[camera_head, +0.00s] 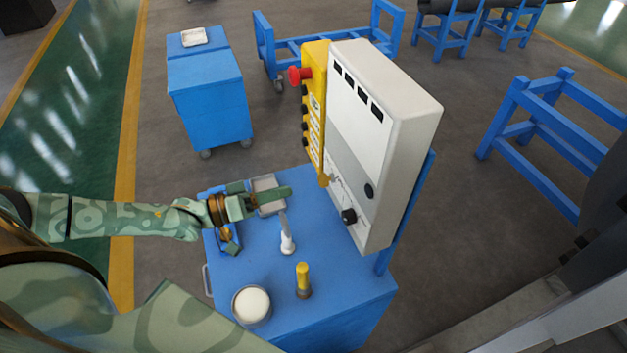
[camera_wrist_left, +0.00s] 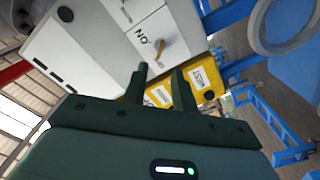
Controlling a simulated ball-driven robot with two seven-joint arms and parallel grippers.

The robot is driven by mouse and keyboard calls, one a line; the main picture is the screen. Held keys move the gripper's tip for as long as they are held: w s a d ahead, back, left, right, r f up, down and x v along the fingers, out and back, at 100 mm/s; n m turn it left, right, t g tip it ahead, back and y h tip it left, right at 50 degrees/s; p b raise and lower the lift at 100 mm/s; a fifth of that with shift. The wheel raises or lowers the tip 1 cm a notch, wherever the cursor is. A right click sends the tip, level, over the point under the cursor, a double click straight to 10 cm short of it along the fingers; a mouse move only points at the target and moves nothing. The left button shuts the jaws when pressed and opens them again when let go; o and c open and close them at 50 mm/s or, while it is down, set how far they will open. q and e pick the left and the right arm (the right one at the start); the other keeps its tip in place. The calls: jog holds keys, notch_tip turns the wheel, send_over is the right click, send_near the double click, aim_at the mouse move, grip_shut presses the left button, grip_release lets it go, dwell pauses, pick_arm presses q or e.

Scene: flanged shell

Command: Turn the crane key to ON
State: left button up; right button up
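The yellow crane key (camera_wrist_left: 160,48) sits on the white and grey control panel (camera_wrist_left: 88,45), beside a label that reads ON upside down in the left wrist view. In the head view the key is a small gold shape (camera_head: 324,181) at the panel's lower left edge. The panel (camera_head: 400,110) stands upright on a blue cart. My left gripper (camera_head: 284,194) is left of the key, above the cart top. Its fingers (camera_wrist_left: 159,80) are open with nothing between them, apart from the key. My right gripper is not in view.
A yellow button box (camera_head: 316,120) with a red knob adjoins the panel. On the blue cart top (camera_head: 335,285) stand a white-topped tin (camera_head: 251,306), a yellow-handled tool (camera_head: 303,280), a white bottle (camera_head: 287,240) and a grey tray (camera_head: 268,184).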

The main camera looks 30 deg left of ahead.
aim_at(326, 180)
pick_arm(q)
jog(key=x, duration=0.8)
grip_shut()
